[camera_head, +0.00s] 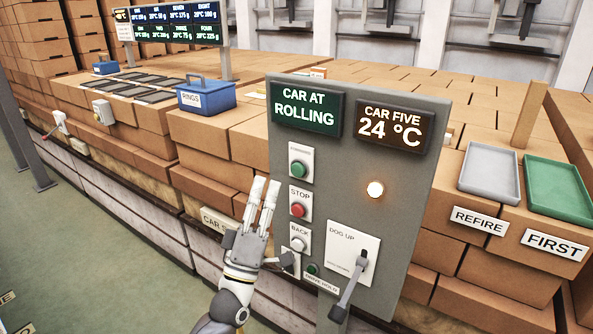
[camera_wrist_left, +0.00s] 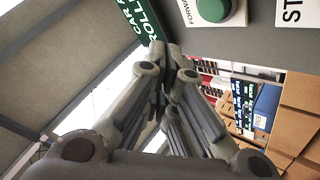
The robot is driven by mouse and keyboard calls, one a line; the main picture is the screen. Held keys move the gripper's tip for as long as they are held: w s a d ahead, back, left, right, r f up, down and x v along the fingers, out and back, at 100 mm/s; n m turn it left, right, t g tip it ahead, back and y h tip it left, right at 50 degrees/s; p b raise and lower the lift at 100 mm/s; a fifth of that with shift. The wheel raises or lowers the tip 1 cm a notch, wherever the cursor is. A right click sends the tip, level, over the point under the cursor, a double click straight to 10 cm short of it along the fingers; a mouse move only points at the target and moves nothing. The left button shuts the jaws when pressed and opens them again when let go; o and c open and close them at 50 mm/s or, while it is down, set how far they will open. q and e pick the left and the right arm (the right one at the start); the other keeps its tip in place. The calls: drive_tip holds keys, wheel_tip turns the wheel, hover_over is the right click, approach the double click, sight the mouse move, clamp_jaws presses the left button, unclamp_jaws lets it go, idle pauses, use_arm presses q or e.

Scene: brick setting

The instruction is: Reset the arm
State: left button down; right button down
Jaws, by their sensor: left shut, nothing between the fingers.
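My left gripper (camera_head: 265,192) is raised in front of the left part of a grey control panel (camera_head: 335,185). Its fingers point up, close to the red STOP button (camera_head: 297,210) and below the green FORWARD button (camera_head: 298,168). The left wrist view shows its fingertips (camera_wrist_left: 167,50) together, with nothing between them, and the green button (camera_wrist_left: 212,8) above. Whether the fingers touch the panel cannot be told. A BACK button (camera_head: 297,244) and a small green button (camera_head: 312,268) sit lower on the panel. My right gripper is not seen.
A lever (camera_head: 352,283) on a DOG UP plate juts from the panel's lower right. Signs read CAR AT ROLLING (camera_head: 305,107) and CAR FIVE 24 °C (camera_head: 389,128). Stacked bricks stand behind, with a blue RINGS box (camera_head: 207,97), a grey tray (camera_head: 489,172) and a green tray (camera_head: 557,187).

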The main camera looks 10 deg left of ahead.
use_arm(q)
drive_tip(key=w+f+m+g, duration=0.2)
drive_tip(key=f+g, duration=0.1)
drive_tip(key=f, duration=1)
drive_tip(key=w+f+m+g, duration=0.15)
drive_tip(key=f+g, duration=0.25)
drive_tip(key=f, duration=0.8)
drive_tip(key=s+a+f+m+g+y, duration=0.1)
drive_tip(key=s+f+m+g, duration=0.15)
drive_tip(key=s+f, duration=0.6)
drive_tip(key=s+f+m+g, duration=0.1)
drive_tip(key=s+f+g, duration=0.25)
drive_tip(key=f, duration=1.05)
drive_tip(key=s+a+f+m+g+y, duration=0.1)
drive_tip(key=s+f+m+g, duration=0.3)
drive_tip(key=f, duration=0.8)
drive_tip(key=s+a+f+g, duration=0.1)
drive_tip(key=s+f+g, duration=0.2)
drive_tip(key=s, duration=0.9)
drive_tip(key=s+f+m+g+y, duration=0.1)
drive_tip(key=s+f+g, duration=0.2)
drive_tip(key=s+f, duration=0.5)
drive_tip(key=s+a+f+m+g, duration=0.1)
drive_tip(key=s+f, duration=0.5)
drive_tip(key=s, duration=1.1)
drive_tip(key=shift+a+g+y, duration=0.35)
drive_tip(key=shift+g+y, duration=0.05)
drive_tip(key=shift+g, duration=0.5)
drive_tip(key=shift+w, duration=0.15)
